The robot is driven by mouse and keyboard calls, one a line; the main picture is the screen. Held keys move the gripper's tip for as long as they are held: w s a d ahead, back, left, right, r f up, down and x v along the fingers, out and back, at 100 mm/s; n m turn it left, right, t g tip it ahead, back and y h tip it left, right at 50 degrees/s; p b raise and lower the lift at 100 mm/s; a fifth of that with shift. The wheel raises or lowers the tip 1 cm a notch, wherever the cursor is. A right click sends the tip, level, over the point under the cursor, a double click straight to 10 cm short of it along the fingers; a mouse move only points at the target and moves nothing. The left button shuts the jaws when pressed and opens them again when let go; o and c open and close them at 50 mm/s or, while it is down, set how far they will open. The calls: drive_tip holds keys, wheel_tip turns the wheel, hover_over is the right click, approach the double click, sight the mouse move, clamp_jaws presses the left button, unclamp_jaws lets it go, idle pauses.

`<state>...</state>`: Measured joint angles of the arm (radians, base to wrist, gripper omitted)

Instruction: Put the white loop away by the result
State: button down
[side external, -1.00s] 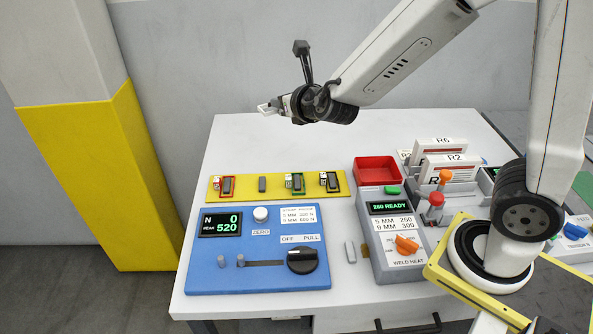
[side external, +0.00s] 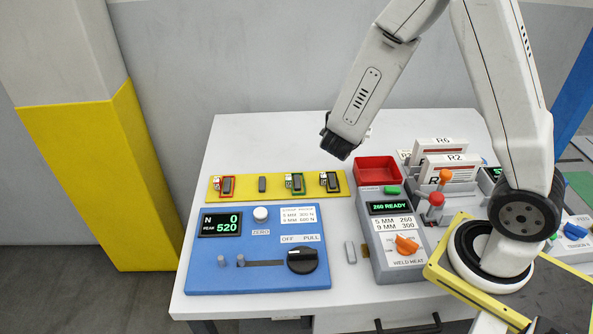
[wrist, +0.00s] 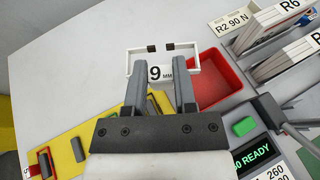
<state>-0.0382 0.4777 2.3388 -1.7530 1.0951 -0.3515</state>
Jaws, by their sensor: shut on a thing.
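In the wrist view, the white loop (wrist: 193,57) is a thin rectangular frame with a "9 MM" tag and two dark marks on its far side. My gripper (wrist: 159,82) is shut on it, with a finger at each side of the tag. The loop hangs above the table, left of the red bin (wrist: 217,88), which also shows in the side view (side external: 377,168). The blue tester (side external: 225,277) has a display (side external: 220,225) reading N 0, PEAK 520.
A yellow rail (side external: 248,187) with several dark pieces lies behind the tester. The grey weld heater (side external: 385,264) reads 260 READY. The table's back left is clear.

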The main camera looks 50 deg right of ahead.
drive_tip(key=s+d+f+m+g, duration=0.3)
drive_tip(key=s+m+g, duration=0.15)
drive_tip(key=s, duration=0.25)
hover_over(345, 161)
drive_tip(key=shift+h, duration=0.4)
drive_tip(key=shift+s+a+f, duration=0.1)
drive_tip(key=shift+s+f, duration=0.05)
drive_tip(key=shift+f, duration=2.1)
drive_tip(key=shift+s+f, duration=0.15)
drive_tip(key=shift+f, duration=2.1)
drive_tip(key=shift+w+f, duration=0.25)
drive_tip(key=shift+f, duration=1.55)
drive_tip(key=shift+f, duration=0.15)
drive_tip(key=c, duration=0.7)
unclamp_jaws()
